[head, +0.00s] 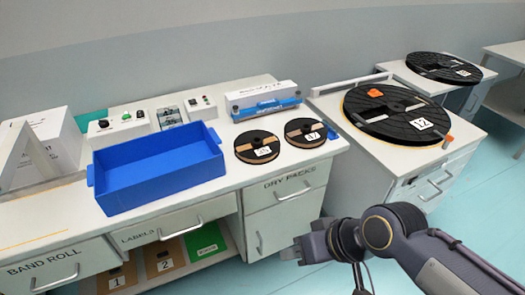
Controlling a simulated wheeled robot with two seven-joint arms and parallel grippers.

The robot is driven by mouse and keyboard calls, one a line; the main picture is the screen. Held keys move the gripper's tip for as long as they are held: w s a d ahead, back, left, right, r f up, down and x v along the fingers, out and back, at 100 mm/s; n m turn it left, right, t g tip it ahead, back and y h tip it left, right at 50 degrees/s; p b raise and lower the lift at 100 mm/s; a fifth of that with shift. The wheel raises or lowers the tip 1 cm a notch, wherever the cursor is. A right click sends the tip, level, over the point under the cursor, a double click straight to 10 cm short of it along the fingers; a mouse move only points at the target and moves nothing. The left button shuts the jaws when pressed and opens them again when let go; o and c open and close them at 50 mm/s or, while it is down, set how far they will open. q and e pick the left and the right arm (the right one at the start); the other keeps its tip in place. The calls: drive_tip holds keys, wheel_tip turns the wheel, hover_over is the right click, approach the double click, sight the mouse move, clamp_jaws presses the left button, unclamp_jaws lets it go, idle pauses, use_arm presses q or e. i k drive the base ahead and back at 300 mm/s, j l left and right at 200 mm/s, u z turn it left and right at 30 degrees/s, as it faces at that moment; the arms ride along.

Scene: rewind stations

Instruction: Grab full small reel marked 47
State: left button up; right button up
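The right small reel (306,132) has a white label that looks like 47 or 17; I cannot tell which. The left small reel (257,147) has a label too small to read surely. My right gripper (293,251) is in front of the drawers, below and apart from both reels, pointing left. I cannot tell whether its fingers are apart. My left gripper is not in view.
An empty blue tray (160,167) stands left of the reels. Behind them is a blue-and-white device (263,101). Large black reels (397,113) lie on cabinets to the right. The worktop's front edge (290,170) lies between my gripper and the reels.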

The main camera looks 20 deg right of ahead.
sight(306, 133)
drive_tip(key=z, duration=1.25)
drive_tip(key=i+l+u, duration=0.45)
drive_tip(key=i, duration=0.3)
drive_tip(key=i+l+u, duration=0.45)
drive_tip(key=i+l, duration=0.2)
